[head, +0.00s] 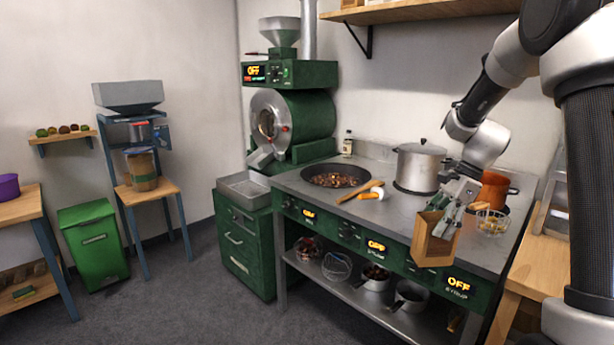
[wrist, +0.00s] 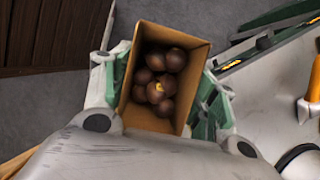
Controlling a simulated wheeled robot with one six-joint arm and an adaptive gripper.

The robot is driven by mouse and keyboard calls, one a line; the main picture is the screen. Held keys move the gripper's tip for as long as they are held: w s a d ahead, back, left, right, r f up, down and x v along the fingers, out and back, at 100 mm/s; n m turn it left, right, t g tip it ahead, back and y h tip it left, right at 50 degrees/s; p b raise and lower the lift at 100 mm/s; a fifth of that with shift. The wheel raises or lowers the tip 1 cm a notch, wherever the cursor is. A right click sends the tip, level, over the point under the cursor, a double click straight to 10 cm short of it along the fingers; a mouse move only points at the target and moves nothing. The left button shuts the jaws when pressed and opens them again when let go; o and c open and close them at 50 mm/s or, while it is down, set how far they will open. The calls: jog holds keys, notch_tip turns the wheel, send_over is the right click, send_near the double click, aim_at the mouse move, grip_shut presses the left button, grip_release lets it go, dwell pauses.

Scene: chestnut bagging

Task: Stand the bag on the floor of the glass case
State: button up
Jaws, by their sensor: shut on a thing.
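The bag (head: 433,243) is an open-topped brown paper bag, held roughly upright in front of the stove counter's front edge. My gripper (head: 450,212) is shut on it. I cannot clearly make out the glass case. A pale upright panel (head: 553,190) at the right, partly hidden by my arm, may be part of it.
The steel counter (head: 300,185) holds a pan of chestnuts (head: 336,176), a lidded pot (head: 418,165), a copper pot (head: 494,189) and a glass bowl (head: 490,222) close to the bag. A wooden table (head: 540,265) stands at the right.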

jog(key=a+f+n+g+h, duration=0.4)
jog(key=f+n, duration=1.1)
jog(key=n, duration=0.2)
jog(key=shift+a+f+n+h, duration=0.15)
jog(key=shift+n+h, duration=0.15)
